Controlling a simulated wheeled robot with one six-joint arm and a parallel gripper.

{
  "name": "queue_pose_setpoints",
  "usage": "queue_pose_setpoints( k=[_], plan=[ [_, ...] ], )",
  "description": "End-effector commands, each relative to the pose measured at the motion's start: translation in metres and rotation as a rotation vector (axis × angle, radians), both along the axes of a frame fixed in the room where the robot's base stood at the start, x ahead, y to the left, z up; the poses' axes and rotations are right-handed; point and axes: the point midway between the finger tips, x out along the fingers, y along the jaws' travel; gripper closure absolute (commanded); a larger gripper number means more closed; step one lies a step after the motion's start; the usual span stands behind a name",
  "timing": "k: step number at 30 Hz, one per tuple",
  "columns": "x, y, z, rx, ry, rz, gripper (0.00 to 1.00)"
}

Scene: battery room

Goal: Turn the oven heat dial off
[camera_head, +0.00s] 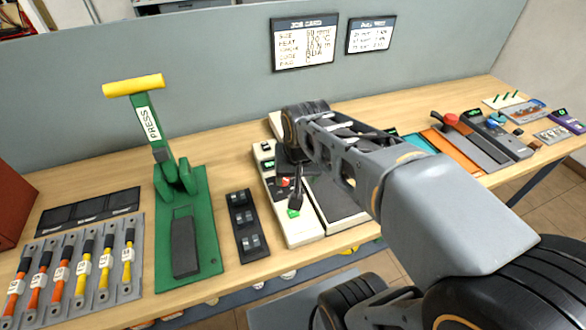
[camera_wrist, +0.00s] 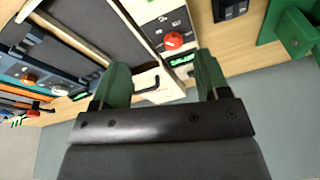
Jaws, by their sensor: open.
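The red dial (camera_wrist: 173,40) sits on a dark labelled panel of the pale oven unit in the wrist view. A small lit green display (camera_wrist: 182,60) is beside it. In the head view the red dial (camera_head: 284,182) shows partly, beside my gripper (camera_head: 294,180). In the wrist view my gripper (camera_wrist: 162,78) is open, its two green-padded fingers apart with nothing held. The dial lies beyond the fingertips, towards the right finger. I cannot tell whether a finger touches it, nor read the dial's setting.
A green press (camera_head: 182,225) with a yellow handle and a black switch strip (camera_head: 247,225) stand left of the unit. A black bent handle (camera_wrist: 148,86) is close to the left finger. A rack (camera_head: 80,265) of coloured tools is at far left. Other devices fill the right bench.

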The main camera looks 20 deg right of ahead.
Motion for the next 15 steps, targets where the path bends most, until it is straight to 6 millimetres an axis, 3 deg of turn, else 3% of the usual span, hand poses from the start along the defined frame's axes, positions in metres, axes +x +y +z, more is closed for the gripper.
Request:
queue_pose_setpoints(
  k=[1, 6, 10, 15],
  plan=[
    [0.018, 0.0, 0.003, 0.018, 0.036, -0.08, 0.31],
    [0.069, -0.003, 0.005, 0.06, 0.132, -0.364, 0.31],
    [0.099, -0.005, 0.001, 0.073, 0.186, -0.536, 0.31],
    [0.12, -0.007, -0.006, 0.078, 0.224, -0.666, 0.31]
  ],
)
